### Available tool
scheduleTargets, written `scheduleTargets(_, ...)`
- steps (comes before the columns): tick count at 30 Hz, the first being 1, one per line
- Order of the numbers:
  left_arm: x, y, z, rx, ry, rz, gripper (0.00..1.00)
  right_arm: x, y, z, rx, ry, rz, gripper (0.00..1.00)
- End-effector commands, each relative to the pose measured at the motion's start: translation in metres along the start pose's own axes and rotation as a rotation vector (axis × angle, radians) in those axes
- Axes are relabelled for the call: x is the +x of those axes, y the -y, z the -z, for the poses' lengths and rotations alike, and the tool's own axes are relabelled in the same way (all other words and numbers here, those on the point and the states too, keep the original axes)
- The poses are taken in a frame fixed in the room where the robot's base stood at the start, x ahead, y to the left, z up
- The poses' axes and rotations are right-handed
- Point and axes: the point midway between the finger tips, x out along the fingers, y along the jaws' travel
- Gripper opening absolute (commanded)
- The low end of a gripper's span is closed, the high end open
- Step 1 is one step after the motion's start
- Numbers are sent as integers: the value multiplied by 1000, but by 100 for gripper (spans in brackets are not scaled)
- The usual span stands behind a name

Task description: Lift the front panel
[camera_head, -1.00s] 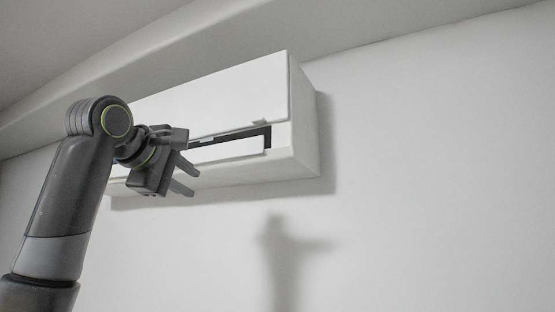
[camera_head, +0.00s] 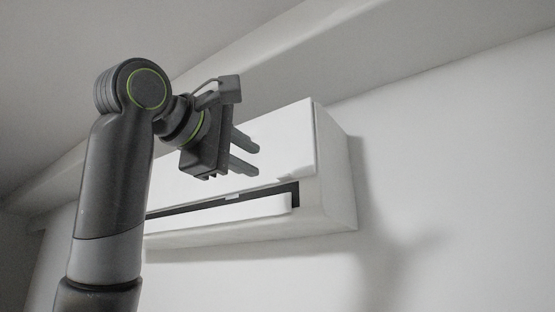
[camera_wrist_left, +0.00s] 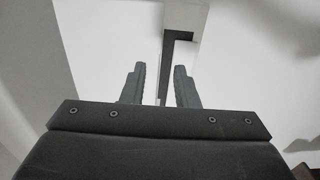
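The white wall unit hangs high on the wall, and its front panel (camera_head: 285,143) is down, with a dark slot (camera_head: 240,204) along its lower edge. A small tab sits at the panel's lower right. My left gripper (camera_head: 257,158) is in front of the panel in the head view, its two fingers apart and nothing between them. In the left wrist view the fingers (camera_wrist_left: 159,82) are also apart, with the dark slot (camera_wrist_left: 177,50) beyond them. I cannot tell how far the fingertips are from the panel. My right gripper is not in view.
A white flap (camera_head: 225,213) lies below the slot. A ceiling ledge (camera_head: 300,50) runs above the unit. The bare wall (camera_head: 470,180) to the right is clear and carries shadows.

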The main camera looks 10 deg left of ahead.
Motion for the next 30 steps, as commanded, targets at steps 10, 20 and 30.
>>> scheduleTargets(10, 64, -4, 0, 0, 1, 3, 27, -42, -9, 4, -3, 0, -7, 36)
scheduleTargets(20, 89, -1, 0, 1, 1, 0, 27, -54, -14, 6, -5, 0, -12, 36)
scheduleTargets(30, 90, 0, 0, 1, 0, -1, 21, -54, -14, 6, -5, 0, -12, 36)
